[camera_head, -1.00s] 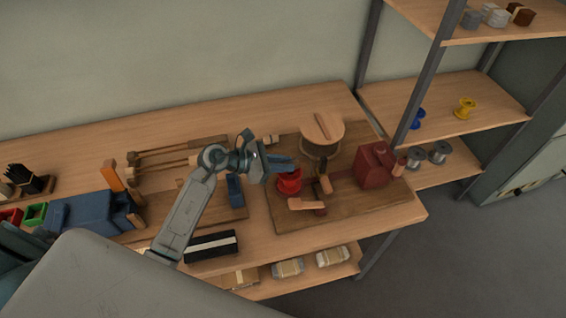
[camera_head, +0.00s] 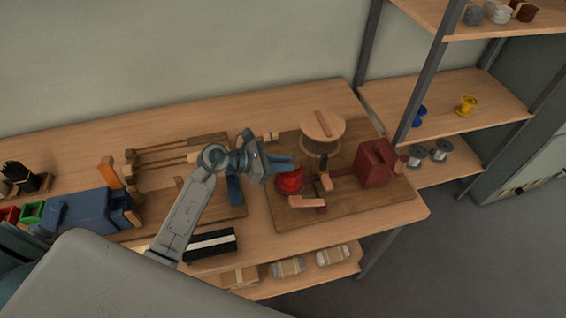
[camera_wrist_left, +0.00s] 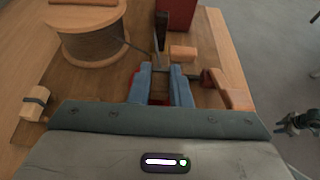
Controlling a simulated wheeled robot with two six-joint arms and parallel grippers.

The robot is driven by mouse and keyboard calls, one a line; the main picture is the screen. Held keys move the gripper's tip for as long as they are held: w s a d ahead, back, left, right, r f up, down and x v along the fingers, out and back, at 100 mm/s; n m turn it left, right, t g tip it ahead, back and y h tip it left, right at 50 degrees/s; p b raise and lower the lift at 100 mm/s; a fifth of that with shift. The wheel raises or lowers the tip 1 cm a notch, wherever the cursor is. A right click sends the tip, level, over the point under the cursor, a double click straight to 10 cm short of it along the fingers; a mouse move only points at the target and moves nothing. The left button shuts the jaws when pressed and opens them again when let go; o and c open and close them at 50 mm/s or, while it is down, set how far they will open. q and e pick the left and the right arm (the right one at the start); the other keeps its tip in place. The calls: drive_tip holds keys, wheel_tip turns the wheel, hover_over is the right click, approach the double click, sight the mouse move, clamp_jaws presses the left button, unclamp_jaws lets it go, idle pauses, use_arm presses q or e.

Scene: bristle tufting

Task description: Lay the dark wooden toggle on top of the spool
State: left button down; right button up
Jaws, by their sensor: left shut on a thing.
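A brown wooden bar, likely the toggle (camera_head: 323,123), lies flat across the pale top disc of a large wooden spool (camera_head: 334,134) wound with wire. The spool also shows in the left wrist view (camera_wrist_left: 90,45); only part of its top is in frame there. My left gripper (camera_head: 284,163) is in front of and left of this spool, apart from it. Its blue fingers (camera_wrist_left: 160,88) are shut on a small red spool (camera_head: 290,182), which they partly hide. A dark mechanical part at the right of the left wrist view looks like my right gripper (camera_wrist_left: 300,122); its jaws are unclear.
A dark red block (camera_head: 375,163) stands on the board (camera_head: 345,211) right of the large spool. A metal clamp with wooden handles (camera_head: 325,181) is close to the red spool. A blue box (camera_head: 85,215) is at the left; a shelf rack (camera_head: 480,95) is at the right.

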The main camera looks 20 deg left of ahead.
use_arm(q)
drive_tip(key=shift+f+b, duration=0.3)
drive_tip(key=shift+b, duration=0.05)
drive_tip(key=c, duration=1.3)
unclamp_jaws()
drive_tip(key=shift+o, duration=0.2)
drive_tip(key=shift+a, duration=0.1)
drive_tip(key=shift+s+a+r, duration=0.1)
drive_tip(key=shift+s+a, duration=0.1)
drive_tip(key=shift+a, duration=0.05)
drive_tip(key=b+v, duration=0.3)
drive_tip(key=v, duration=0.7)
drive_tip(key=shift+d+r, duration=0.1)
